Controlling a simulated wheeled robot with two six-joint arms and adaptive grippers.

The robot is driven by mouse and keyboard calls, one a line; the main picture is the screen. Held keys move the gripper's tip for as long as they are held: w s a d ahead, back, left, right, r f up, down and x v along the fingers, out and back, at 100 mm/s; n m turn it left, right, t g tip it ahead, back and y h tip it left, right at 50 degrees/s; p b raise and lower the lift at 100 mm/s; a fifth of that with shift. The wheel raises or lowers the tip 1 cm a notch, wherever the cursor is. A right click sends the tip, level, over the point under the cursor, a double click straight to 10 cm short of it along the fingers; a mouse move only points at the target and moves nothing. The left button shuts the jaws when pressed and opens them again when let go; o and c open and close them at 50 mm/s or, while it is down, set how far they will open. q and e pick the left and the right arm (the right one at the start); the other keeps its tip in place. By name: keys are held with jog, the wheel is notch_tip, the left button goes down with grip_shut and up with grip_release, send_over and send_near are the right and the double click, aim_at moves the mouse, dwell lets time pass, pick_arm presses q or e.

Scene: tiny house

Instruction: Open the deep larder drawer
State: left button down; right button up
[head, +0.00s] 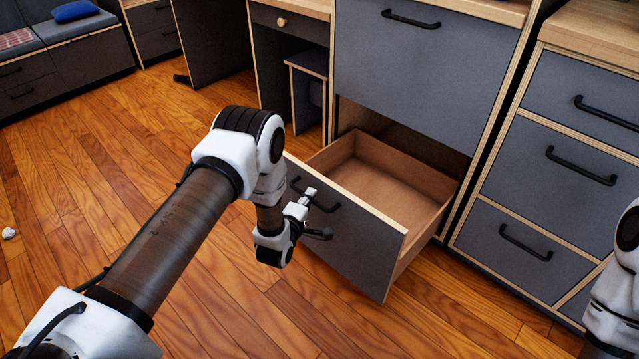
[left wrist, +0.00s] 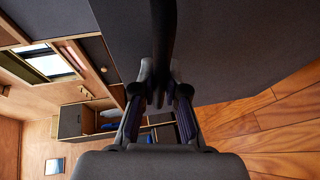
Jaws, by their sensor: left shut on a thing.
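The deep larder drawer (head: 350,232) is pulled out of the lower part of the grey cabinet, and its bare wooden inside (head: 385,180) looks empty. Its black bar handle (head: 318,197) is on the grey front. My left gripper (head: 312,208) is at this handle and shut on it. In the left wrist view the two fingers (left wrist: 160,92) close around the dark bar, with the grey drawer front (left wrist: 230,50) behind. My right arm shows at the right edge of the head view, but its gripper is out of the frame.
The cabinet's upper grey front (head: 420,60) is shut above the drawer. Another cabinet with several shut drawers (head: 510,245) stands to the right. A desk with a stool (head: 308,95) is to the left. The wooden floor (head: 110,150) is open at left, with a small white object (head: 9,233) on it.

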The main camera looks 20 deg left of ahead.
pick_arm(q)
jog(key=shift+s+a, duration=0.25)
jog(key=shift+s, duration=0.5)
jog(key=c, duration=1.2)
grip_release()
jog(key=s+r, duration=0.2)
jog(key=s, duration=0.9)
jog(key=shift+s+d, duration=0.3)
jog(key=shift+s, duration=0.05)
